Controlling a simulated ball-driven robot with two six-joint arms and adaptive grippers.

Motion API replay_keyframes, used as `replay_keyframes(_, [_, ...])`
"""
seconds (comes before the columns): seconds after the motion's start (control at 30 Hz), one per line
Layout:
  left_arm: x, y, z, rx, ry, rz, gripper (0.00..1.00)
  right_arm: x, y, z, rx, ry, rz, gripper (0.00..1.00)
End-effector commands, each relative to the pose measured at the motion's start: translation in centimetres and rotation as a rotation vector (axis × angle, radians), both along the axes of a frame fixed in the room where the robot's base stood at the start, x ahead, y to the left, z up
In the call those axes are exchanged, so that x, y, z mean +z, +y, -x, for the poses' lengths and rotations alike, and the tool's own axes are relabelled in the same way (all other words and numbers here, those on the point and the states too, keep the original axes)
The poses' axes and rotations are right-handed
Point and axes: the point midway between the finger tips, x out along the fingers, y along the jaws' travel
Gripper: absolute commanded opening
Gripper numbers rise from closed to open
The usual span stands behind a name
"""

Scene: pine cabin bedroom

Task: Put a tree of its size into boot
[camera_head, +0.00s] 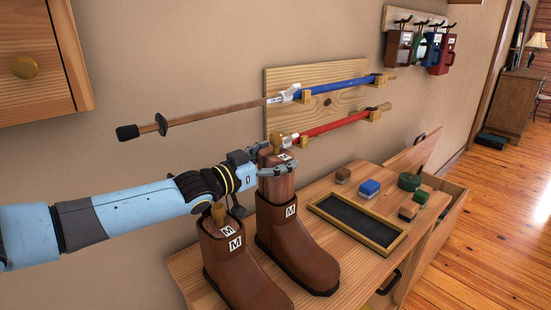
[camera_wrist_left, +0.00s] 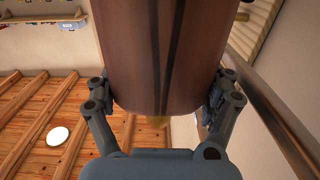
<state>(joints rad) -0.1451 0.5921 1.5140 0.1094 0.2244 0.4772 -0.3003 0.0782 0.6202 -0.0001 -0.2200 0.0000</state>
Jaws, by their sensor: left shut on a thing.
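My left gripper (camera_head: 272,171) is shut on a brown wooden boot tree (camera_head: 279,187), which has a brass-coloured knob and an M label. The tree stands upright over the opening of the right-hand brown boot (camera_head: 296,249), marked M. Its lower end meets the boot's top edge; I cannot tell how far inside it is. In the left wrist view the tree (camera_wrist_left: 155,55) fills the space between the fingers (camera_wrist_left: 160,100), with a dark slit along it. The left-hand boot (camera_head: 232,268), also marked M, has another M tree (camera_head: 219,215) in it, knob up. My right gripper is out of view.
The boots stand on a wooden bench top (camera_head: 355,272). To their right are a dark tray (camera_head: 358,222) and several brushes and blocks, including a blue one (camera_head: 369,187). Blue (camera_head: 335,90) and red (camera_head: 330,127) handled tools hang on a wall board behind.

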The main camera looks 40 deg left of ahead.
Motion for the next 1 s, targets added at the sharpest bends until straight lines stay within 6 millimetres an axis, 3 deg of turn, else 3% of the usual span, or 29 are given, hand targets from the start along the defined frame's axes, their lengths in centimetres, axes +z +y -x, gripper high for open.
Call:
replay_keyframes(0.17, [-0.5,0.0,0.0,-0.001,-0.002,0.000,0.32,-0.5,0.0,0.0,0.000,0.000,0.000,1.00])
replay_keyframes(0.2, [-0.4,0.0,0.0,-0.001,-0.001,0.000,0.88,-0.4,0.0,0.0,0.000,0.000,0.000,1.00])
replay_keyframes(0.3, [-0.4,0.0,0.0,0.000,0.000,0.000,1.00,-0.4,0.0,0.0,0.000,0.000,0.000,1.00])
replay_keyframes(0.67, [-0.6,0.0,0.1,0.002,0.004,0.001,1.00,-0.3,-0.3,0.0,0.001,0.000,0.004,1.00])
replay_keyframes(0.9, [1.4,0.0,0.1,0.001,0.003,0.000,1.00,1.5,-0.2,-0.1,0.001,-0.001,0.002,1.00])
replay_keyframes(1.0, [-0.7,0.0,0.0,0.001,0.003,0.000,1.00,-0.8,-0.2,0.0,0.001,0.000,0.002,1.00])
